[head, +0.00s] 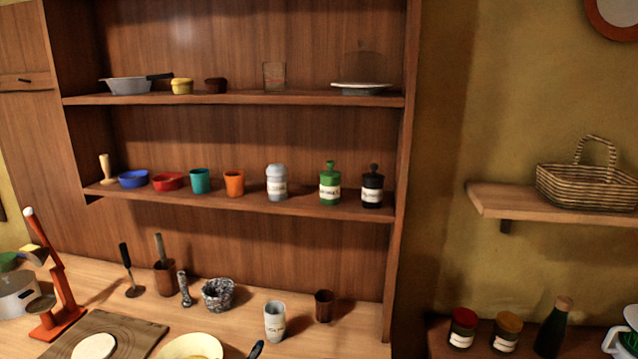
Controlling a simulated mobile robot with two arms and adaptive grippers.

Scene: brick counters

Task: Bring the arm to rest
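Neither of my grippers shows in the head view, and I see no part of my arms that I can be sure of. Whether the grippers are open, shut or holding something cannot be seen. The task names no other object.
A wooden counter (350,341) holds a cutting board (135,330), an orange lever device (58,290), a pale cup (275,320) and a brown cup (325,305). Shelves above carry bowls, cups and jars. A basket (588,186) sits on the right shelf; jars and a bottle (555,328) stand below.

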